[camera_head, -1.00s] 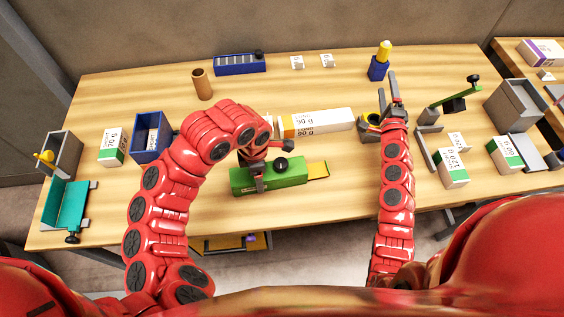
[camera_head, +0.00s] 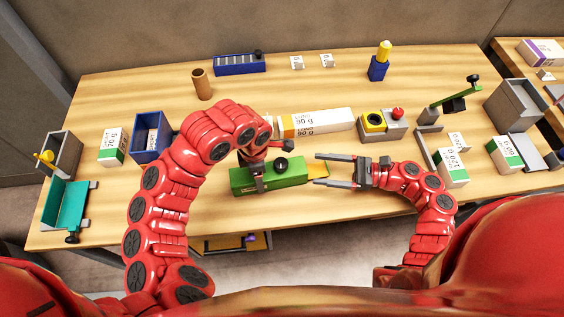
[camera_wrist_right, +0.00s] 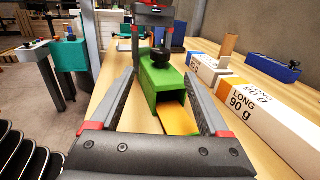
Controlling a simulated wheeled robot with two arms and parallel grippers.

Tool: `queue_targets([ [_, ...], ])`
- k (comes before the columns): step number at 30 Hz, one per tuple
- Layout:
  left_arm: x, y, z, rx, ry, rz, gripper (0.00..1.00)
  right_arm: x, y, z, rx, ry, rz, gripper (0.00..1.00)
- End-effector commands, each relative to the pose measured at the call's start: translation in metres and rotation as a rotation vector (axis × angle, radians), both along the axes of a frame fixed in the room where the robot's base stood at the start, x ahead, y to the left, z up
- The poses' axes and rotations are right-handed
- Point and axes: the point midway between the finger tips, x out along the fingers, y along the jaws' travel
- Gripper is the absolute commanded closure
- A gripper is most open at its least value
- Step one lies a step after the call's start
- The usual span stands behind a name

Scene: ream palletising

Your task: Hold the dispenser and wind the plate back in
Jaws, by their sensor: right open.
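The green dispenser (camera_head: 282,177) lies on the table in front of me, with a black knob (camera_head: 281,163) on top. Its yellow-orange plate (camera_head: 318,171) sticks out of the right end; the plate also shows in the right wrist view (camera_wrist_right: 178,118). My left gripper (camera_head: 257,176) is at the dispenser's left part, with a finger against its near side; the arm hides most of it, so I cannot tell its opening. My right gripper (camera_head: 318,169) is open, its fingers either side of the plate's outer end, apart from it in the wrist view.
A long white and orange ream box (camera_head: 316,123) lies behind the dispenser. A grey box with a yellow ring and a red button (camera_head: 383,123) stands to its right. Small ream packs (camera_head: 452,167) stand further right. The table front is clear.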

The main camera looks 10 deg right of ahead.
Motion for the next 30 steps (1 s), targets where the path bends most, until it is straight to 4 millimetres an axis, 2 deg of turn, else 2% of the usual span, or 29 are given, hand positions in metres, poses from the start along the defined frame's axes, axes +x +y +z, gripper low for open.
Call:
queue_targets([
  [9, 0.000, 0.000, 0.000, 0.000, 0.000, 0.000, 0.92, 0.014, 0.061, 0.000, -0.001, -0.001, 0.004, 0.20],
  [15, 0.000, 0.000, 0.000, 0.000, 0.000, 0.000, 0.92, 0.024, 0.094, 0.000, 0.000, -0.001, 0.001, 0.20],
  [21, 0.000, 0.000, 0.000, 0.000, 0.000, 0.000, 0.92, 0.029, 0.108, 0.000, -0.001, -0.003, -0.004, 0.20],
  [29, 0.000, 0.000, 0.000, 0.000, 0.000, 0.000, 0.92, 0.029, 0.109, 0.000, -0.001, -0.003, -0.005, 0.20],
  [30, 0.000, 0.000, 0.000, 0.000, 0.000, 0.000, 0.92, 0.029, 0.109, 0.000, -0.001, -0.003, -0.005, 0.26],
])
